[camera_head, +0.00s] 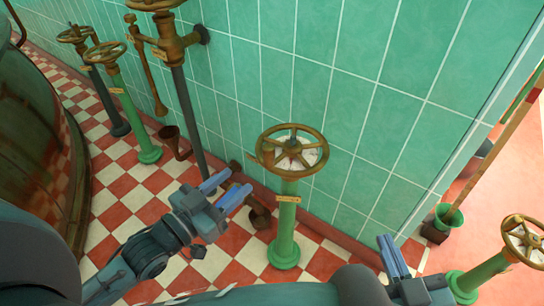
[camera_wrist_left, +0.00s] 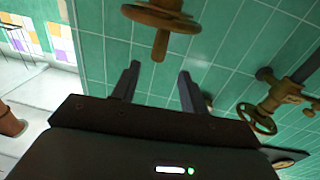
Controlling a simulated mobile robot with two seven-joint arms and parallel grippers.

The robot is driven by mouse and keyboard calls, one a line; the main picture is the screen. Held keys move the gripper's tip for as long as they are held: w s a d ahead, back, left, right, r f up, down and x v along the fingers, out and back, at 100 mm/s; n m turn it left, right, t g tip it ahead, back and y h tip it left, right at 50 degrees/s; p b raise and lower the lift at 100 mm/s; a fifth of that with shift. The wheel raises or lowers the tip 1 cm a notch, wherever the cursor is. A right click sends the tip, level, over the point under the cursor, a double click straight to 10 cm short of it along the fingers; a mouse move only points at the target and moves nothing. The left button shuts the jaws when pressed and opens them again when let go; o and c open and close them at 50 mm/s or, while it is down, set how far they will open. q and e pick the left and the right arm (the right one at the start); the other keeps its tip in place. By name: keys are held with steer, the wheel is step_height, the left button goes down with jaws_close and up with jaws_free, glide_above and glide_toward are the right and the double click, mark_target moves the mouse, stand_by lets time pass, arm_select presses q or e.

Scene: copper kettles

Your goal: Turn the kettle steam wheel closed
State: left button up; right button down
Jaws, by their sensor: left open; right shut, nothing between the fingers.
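Several brass handwheels stand on posts along the green tiled wall, with labels too small to read, so I cannot tell which is the kettle steam wheel. The nearest is a handwheel (camera_head: 292,150) with a pale disc under its spokes, on a green post (camera_head: 286,215). My left gripper (camera_head: 238,181) is open and empty, left of and apart from this wheel. In the left wrist view, the open left fingers (camera_wrist_left: 158,72) point towards the wall, and a brass wheel (camera_wrist_left: 165,14) is partly cut off above them. My right gripper (camera_head: 386,239) is shut and empty, lower right of the post.
Other handwheels stand at the far left (camera_head: 104,53) and the right edge (camera_head: 526,239). A large dark copper vessel (camera_head: 35,140) fills the left side. Red-and-white checkered floor (camera_head: 120,185) lies open between vessel and posts.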

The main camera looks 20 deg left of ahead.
mark_target(264, 159)
arm_select(q)
steer(key=b+x, duration=0.2)
steer(key=x, duration=0.9)
steer(key=shift+w+d+f, duration=0.1)
steer(key=shift+w+d, duration=0.05)
steer(key=shift+w, duration=0.05)
arm_select(e)
steer(key=shift+s+a+n+t+y, duration=0.2)
steer(key=shift+a+n+t+y, duration=0.35)
steer(key=shift+y, duration=0.45)
arm_select(q)
steer(key=shift+c, duration=0.2)
jaws_close()
